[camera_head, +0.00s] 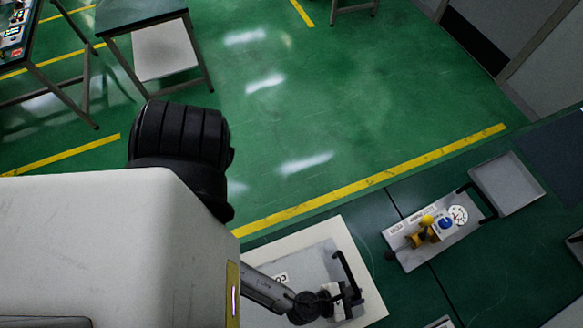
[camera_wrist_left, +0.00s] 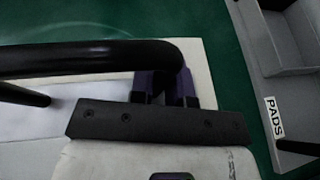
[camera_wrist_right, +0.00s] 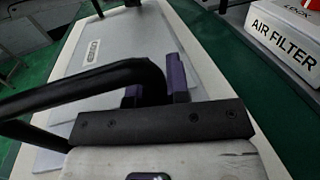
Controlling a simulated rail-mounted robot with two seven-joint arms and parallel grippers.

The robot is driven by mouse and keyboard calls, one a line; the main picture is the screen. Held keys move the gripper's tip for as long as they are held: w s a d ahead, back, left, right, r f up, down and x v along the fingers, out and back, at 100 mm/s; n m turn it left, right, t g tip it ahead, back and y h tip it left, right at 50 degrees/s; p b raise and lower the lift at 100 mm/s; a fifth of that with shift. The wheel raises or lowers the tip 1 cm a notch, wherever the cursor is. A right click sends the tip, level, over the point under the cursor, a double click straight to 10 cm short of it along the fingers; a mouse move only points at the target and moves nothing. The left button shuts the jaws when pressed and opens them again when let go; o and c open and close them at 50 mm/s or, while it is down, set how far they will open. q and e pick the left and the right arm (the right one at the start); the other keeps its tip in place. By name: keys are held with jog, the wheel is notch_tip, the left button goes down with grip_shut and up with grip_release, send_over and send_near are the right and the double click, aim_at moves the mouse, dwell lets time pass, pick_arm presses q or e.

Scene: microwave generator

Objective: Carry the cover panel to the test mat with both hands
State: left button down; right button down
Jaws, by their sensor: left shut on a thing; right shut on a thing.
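The cover panel (camera_head: 318,258) is a flat pale grey plate with black bar handles. It lies on or just above a cream board (camera_head: 372,302); contact cannot be told. My left gripper (camera_head: 342,298) is at the panel's near black handle and is shut on it; the left wrist view shows the bar between purple fingers (camera_wrist_left: 165,85). My right gripper (camera_wrist_right: 155,88) is shut on the other handle in the right wrist view, where the COVER label (camera_wrist_right: 95,50) shows; my arm hides it in the head view. A dark blue mat-like area (camera_head: 560,150) lies at the right edge, possibly the test mat.
A grey tray (camera_head: 436,232) with a gauge, a blue knob and yellow parts stands right of the panel. An empty grey bin (camera_head: 507,185) is beyond it. A PADS bin (camera_wrist_left: 285,60) and an AIR FILTER box (camera_wrist_right: 285,45) are close by. Green bench surface lies between.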

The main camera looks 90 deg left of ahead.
aim_at(358, 297)
pick_arm(q)
jog(key=shift+r, duration=0.25)
pick_arm(e)
jog(key=shift+r, duration=0.2)
